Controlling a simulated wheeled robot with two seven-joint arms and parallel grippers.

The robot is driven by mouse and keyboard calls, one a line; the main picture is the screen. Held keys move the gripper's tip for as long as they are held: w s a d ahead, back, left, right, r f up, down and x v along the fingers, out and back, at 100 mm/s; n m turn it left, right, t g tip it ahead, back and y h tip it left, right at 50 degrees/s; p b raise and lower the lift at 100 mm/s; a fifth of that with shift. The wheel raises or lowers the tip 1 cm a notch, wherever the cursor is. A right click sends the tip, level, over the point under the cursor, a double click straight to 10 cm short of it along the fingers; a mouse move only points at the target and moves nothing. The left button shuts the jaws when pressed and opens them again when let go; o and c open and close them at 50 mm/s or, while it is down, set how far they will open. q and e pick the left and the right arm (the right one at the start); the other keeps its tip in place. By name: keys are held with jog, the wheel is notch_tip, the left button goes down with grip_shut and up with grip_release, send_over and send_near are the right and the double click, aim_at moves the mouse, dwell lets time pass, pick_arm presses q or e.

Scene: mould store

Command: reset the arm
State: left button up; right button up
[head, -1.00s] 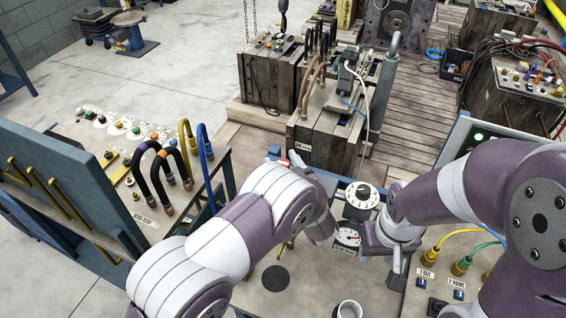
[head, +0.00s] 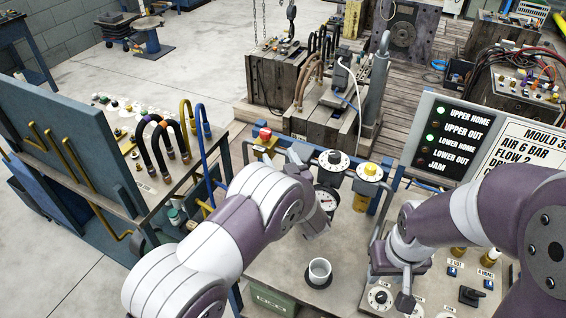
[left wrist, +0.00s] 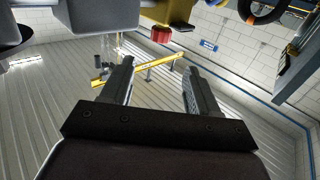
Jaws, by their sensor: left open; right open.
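The lamp panel (head: 462,158) stands at the right in the head view, with green lamps lit beside UPPER HOME and LOWER HOME; the other lamps look dark. The bench (head: 280,262) carries a black-and-white dial (head: 333,159), a yellow-topped knob (head: 370,169), a gauge (head: 327,199) and a red button (head: 265,133). In the left wrist view my left gripper (left wrist: 158,75) is open and empty. My right gripper (head: 390,277) is open above the bench's right part, near a small dial (head: 379,298).
A white cup (head: 319,271) stands on the bench between my arms. Connectors and a black switch (head: 471,296) lie at the right front. A hose board (head: 85,140) stands at the left. Wooden-sided mould blocks (head: 325,118) stand behind the bench.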

dwell(0.3)
pick_arm(q)
jog(key=s+a+m+g+h, duration=0.1)
jog(key=s+a+g, duration=0.4)
jog(key=s, duration=0.5)
jog(key=s+a+f+m+g+h+b, duration=0.1)
jog(key=s+a+m+g+h, duration=0.1)
jog(key=s, duration=0.8)
jog(key=s+a+f+m+g+h+b, duration=0.1)
jog(key=s+a+g+h, duration=0.3)
jog(key=s+a+g, duration=0.3)
jog(key=s+g, duration=0.1)
jog(key=s, duration=0.2)
jog(key=shift+s+a+m, duration=0.2)
jog(key=shift+a+m, duration=0.15)
jog(key=shift+m, duration=0.05)
jog(key=shift+s, duration=0.1)
